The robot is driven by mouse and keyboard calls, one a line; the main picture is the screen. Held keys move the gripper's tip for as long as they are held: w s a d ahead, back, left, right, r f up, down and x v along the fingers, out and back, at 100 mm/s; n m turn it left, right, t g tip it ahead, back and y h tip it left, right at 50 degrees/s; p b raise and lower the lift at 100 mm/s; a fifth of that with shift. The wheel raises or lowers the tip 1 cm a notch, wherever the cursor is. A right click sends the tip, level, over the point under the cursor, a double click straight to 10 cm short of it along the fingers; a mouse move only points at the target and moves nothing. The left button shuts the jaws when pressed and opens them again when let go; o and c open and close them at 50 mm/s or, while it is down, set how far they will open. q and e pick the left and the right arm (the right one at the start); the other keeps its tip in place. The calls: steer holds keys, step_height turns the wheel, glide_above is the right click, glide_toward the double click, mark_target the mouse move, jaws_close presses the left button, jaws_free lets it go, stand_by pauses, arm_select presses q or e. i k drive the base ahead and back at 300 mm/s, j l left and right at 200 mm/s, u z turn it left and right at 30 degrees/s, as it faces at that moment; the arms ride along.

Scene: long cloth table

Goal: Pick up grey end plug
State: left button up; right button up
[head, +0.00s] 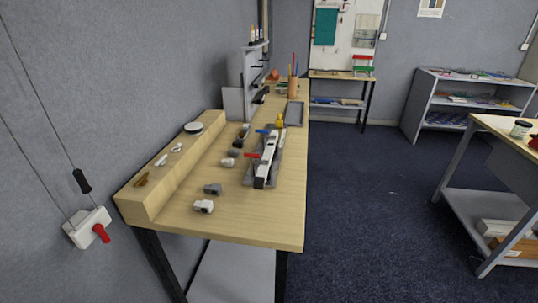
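A grey plug-like piece (213,189) lies on the wooden workbench (257,225), near its front end; it looks most like the grey end plug. A similar whitish piece (203,207) lies just in front of it, apart from it. Farther back lie another whitish piece (227,162) and a dark grey piece (234,152). They are too small for me to tell their exact shapes. Neither of my grippers is in view.
A long rail fixture (267,161) with red and blue handles stands right of the pieces. A raised wooden ledge (163,181) with small parts runs along the wall. The bench's front right corner is clear. Open floor lies to the right.

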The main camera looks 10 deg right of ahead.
mark_target(234, 152)
steer(key=i+l+u, duration=0.45)
steer(key=l, duration=0.2)
steer(key=l+u, duration=0.2)
steer(key=l, duration=0.15)
steer(key=i+l+u, duration=0.25)
steer(key=l, duration=0.2)
steer(key=l+u, duration=0.2)
steer(key=l, duration=0.15)
